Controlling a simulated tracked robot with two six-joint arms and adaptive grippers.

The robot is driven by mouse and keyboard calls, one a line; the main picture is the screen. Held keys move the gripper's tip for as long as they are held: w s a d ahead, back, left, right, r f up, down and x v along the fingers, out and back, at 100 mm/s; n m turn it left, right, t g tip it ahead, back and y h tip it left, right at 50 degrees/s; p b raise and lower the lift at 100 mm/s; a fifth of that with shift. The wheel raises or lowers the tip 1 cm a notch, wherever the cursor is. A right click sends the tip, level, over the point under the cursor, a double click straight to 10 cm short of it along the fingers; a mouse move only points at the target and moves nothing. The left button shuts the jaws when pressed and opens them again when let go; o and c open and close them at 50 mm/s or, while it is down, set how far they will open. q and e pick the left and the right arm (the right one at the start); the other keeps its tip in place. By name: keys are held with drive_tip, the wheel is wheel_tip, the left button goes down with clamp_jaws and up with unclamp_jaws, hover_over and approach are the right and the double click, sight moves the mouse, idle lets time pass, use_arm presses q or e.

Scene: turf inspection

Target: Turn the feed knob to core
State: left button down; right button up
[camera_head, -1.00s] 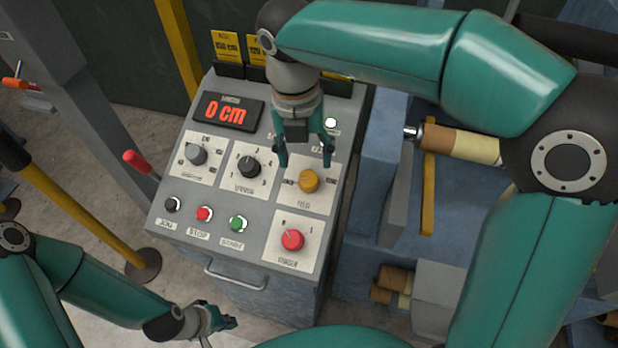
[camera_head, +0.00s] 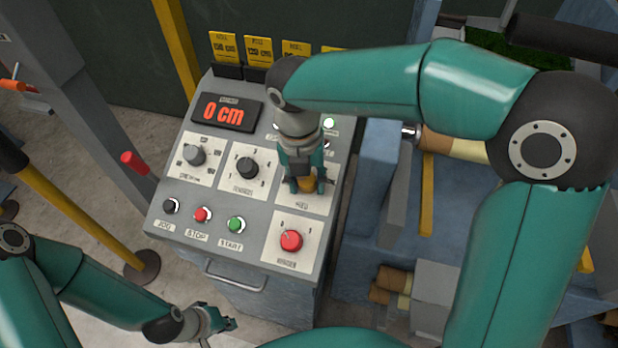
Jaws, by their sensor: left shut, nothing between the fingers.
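The grey control panel (camera_head: 188,231) stands in the middle with several knobs. The yellow knob (camera_head: 307,184), whose label below seems to read FEED, sits on a pale plate at the panel's right side. My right gripper (camera_head: 307,188) points down over it, with a finger on each side, shut on the knob. The gripper hides most of the knob's plate, so its pointer and position marks cannot be read. My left gripper (camera_head: 224,324) is shut and empty, low in front of the panel.
A red knob (camera_head: 291,240) lies just below the yellow one, and a black knob (camera_head: 247,168) to its left. Jog, stop and start buttons line the lower left. The display (camera_head: 227,112) reads 0 cm. A blue machine frame stands right of the panel.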

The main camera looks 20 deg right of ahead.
drive_tip(key=c, duration=0.5)
drive_tip(key=shift+d, duration=0.15)
drive_tip(key=shift+c, duration=0.2)
